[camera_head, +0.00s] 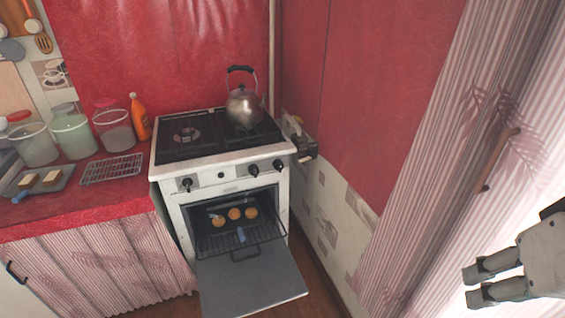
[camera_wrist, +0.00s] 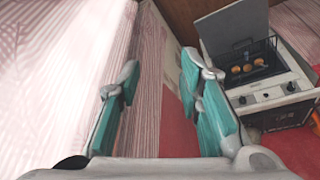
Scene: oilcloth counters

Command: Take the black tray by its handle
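The black tray (camera_head: 262,231) is inside the open oven, low on the stove, with several round golden buns on it. The tray also shows in the wrist view (camera_wrist: 262,50), upper right. My gripper (camera_head: 473,285) is at the lower right, well apart from the oven. In the wrist view its two teal-padded fingers (camera_wrist: 164,78) are spread apart with nothing between them.
The oven door (camera_head: 250,285) hangs open over the floor. A kettle (camera_head: 244,106) stands on the stove (camera_head: 215,135). A red counter (camera_head: 90,205) with jars and a wire rack (camera_head: 112,168) is at left. Striped curtains (camera_head: 420,170) and a wooden handle (camera_head: 500,160) are at right.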

